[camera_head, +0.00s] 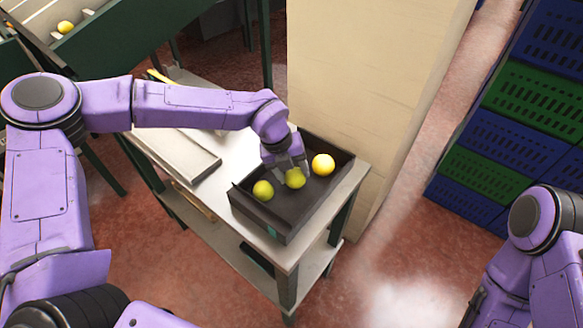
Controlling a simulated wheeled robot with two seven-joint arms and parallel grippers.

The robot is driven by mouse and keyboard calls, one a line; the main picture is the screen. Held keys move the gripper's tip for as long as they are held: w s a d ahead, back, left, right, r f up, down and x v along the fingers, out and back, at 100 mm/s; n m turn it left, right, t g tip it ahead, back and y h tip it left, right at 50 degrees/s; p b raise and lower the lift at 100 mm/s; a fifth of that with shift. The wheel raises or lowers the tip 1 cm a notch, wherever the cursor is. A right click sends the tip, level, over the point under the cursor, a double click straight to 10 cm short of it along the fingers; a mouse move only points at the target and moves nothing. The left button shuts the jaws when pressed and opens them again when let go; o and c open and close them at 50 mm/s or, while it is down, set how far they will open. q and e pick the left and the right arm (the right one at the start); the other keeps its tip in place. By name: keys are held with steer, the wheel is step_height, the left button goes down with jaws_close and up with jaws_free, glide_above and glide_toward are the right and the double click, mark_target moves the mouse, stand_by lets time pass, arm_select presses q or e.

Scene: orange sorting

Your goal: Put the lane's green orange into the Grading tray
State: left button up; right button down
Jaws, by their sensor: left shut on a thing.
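My left gripper (290,170) reaches down into a dark tray (262,214) on the table and is shut on a green orange (295,179). I cannot tell whether that orange touches the tray floor. A second green orange (263,190) lies in the tray to the left of it, and a yellow orange (323,164) lies to the right. The tray has a small teal label on its front end; I cannot read it. Another yellowish orange (65,27) sits on the lane (40,22) at the top left. My right arm is at the right edge, its gripper out of frame.
The tray stands on a light table (291,262) with a flat grey metal piece (185,158) at its left. A pale column (360,90) rises close behind the tray. Blue and green crates (520,100) are stacked at right. Reddish floor is open between.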

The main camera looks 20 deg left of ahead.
arm_select(q)
steer(key=shift+w, duration=0.15)
steer(key=shift+f, duration=0.2)
steer(key=o, duration=1.1)
steer(key=shift+r, duration=0.1)
steer(key=shift+c, duration=0.2)
steer(key=shift+r, duration=0.2)
steer(key=b+v, duration=0.1)
steer(key=v, duration=1.1)
steer(key=shift+b, duration=0.4)
